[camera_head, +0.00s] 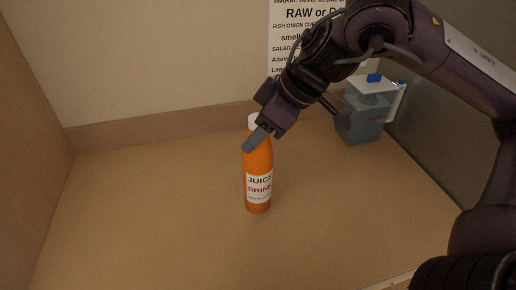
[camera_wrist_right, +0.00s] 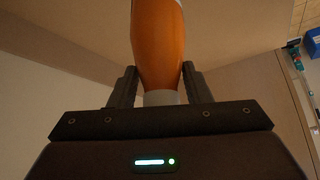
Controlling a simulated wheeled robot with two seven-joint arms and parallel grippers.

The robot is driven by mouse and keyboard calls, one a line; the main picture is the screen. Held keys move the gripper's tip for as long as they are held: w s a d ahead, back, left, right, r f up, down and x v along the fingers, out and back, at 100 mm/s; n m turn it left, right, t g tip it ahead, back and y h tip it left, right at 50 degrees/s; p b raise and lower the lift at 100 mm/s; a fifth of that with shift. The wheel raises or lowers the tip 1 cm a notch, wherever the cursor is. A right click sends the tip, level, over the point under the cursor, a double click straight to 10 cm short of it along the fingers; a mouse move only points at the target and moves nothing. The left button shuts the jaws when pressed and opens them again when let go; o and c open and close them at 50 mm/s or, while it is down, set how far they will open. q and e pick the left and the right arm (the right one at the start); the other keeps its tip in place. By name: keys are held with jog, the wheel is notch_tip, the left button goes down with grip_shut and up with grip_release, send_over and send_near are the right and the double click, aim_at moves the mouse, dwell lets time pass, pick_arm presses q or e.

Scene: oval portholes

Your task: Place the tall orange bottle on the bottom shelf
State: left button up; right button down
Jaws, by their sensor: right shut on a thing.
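The tall orange bottle (camera_head: 258,185) stands upright on the brown surface in the middle of the head view, with a white cap and a white label reading JUICE DRINK. My right gripper (camera_head: 256,139) comes down from the upper right and is shut on the bottle near its neck, just below the cap. In the right wrist view, the orange bottle (camera_wrist_right: 158,45) sits between the two dark fingers (camera_wrist_right: 158,85), its white cap toward the palm. My left gripper is not in view. The bottom shelf cannot be identified for certain.
A clear bluish container (camera_head: 362,122) with a white lid and blue parts stands at the back right, behind my right arm. A printed sign (camera_head: 290,40) is on the back wall. Walls bound the left, back and right. The surface left of the bottle is clear.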

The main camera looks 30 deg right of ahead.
aim_at(258, 148)
jog(key=shift+f, duration=1.95)
jog(key=c, duration=0.7)
grip_release()
jog(key=shift+c, duration=0.2)
